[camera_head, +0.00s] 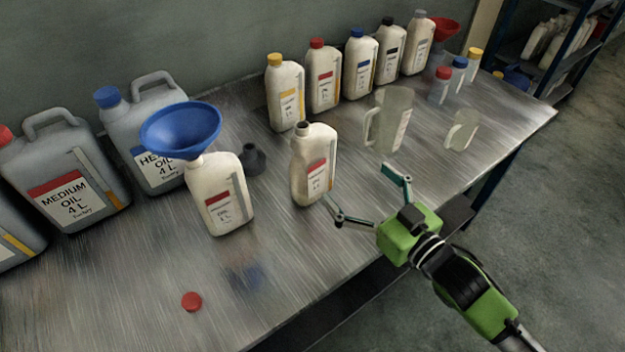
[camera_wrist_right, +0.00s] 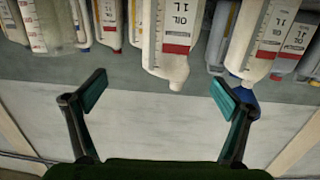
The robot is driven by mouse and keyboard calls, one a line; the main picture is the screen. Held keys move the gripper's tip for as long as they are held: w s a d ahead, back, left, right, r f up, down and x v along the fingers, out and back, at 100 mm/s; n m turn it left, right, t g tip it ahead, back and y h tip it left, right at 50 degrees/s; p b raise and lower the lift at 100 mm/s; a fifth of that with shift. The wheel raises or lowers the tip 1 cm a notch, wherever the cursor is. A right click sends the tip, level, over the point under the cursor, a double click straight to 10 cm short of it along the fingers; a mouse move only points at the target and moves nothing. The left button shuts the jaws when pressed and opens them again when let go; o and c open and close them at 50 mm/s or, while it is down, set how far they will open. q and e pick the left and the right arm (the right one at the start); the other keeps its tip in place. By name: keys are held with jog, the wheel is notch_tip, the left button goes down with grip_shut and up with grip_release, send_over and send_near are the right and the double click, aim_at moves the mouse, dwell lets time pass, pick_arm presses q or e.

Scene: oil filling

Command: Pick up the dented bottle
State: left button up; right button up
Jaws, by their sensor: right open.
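An uncapped cream oil bottle (camera_head: 311,175) with a red label stands upright near the table's front edge. Its side looks uneven, like the dented one. My right gripper (camera_head: 368,193) is open and empty, to the right of this bottle and apart from it. In the right wrist view a bottle with a red label (camera_wrist_right: 172,62) shows beyond and between the two open fingers (camera_wrist_right: 160,95). Another red-labelled bottle (camera_head: 222,205) stands to the left with a blue funnel (camera_head: 181,129) on its mouth. My left gripper is not in view.
Behind stands a row of capped bottles, including a yellow-capped one (camera_head: 286,97). A clear jug (camera_head: 391,122) and a smaller one (camera_head: 461,131) stand to the right. Large grey canisters (camera_head: 67,180) are at left. A red cap (camera_head: 191,301) lies on the open front of the metal table (camera_head: 130,270).

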aim_at(323, 148)
jog(key=shift+n+y, duration=0.3)
jog(key=shift+y, duration=0.3)
jog(key=x, duration=0.3)
jog(key=r+p+x, duration=0.1)
jog(key=x, duration=0.5)
jog(key=shift+s+a+r, duration=0.1)
jog(key=shift+a+r, duration=0.15)
jog(key=shift+r, duration=0.1)
jog(key=shift+a+r+p, duration=0.15)
jog(key=shift+a+p, duration=0.05)
jog(key=shift+p, duration=0.1)
jog(key=p+x, duration=0.1)
jog(key=x, duration=0.4)
jog(key=shift+s+a, duration=0.15)
jog(key=c, duration=1.9)
jog(key=shift+r, duration=0.15)
